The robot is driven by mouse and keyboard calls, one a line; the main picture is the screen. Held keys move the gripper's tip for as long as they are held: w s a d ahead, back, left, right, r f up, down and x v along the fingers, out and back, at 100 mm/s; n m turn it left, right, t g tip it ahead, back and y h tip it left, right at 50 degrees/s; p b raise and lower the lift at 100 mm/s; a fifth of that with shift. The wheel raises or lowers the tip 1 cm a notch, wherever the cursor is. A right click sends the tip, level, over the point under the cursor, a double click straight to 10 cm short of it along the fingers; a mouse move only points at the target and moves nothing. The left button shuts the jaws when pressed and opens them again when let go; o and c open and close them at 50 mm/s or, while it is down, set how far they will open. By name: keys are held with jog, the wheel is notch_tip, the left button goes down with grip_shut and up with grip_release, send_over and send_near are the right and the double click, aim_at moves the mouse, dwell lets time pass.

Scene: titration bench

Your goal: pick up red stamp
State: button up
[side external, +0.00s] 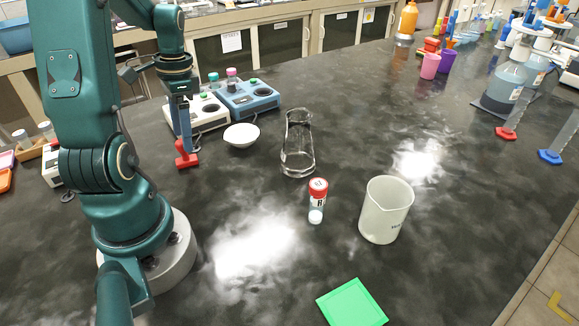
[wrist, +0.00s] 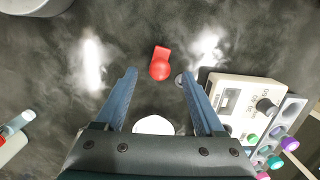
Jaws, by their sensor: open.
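The red stamp (side external: 187,158) is on the dark bench top at the left of the side external view, just below my gripper (side external: 184,140). In the wrist view the red stamp (wrist: 160,65) shows a round knob and a flat base. It lies in line with the gap between the fingertips of my gripper (wrist: 157,75), at their far end. The blue fingers are spread wide, with nothing gripped between them. The exact height of the fingertips above the stamp is hard to tell.
A glass flask (side external: 298,145), a red-capped bottle (side external: 317,202), a beaker (side external: 386,210) and a green pad (side external: 352,303) are farther right. The bench before the stamp is clear.

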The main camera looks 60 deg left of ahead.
aim_at(185, 153)
jog(key=shift+s+f, duration=0.15)
jog(key=shift+f, duration=1.05)
jog(key=shift+s+f, duration=0.15)
jog(key=shift+f, duration=1)
grip_shut()
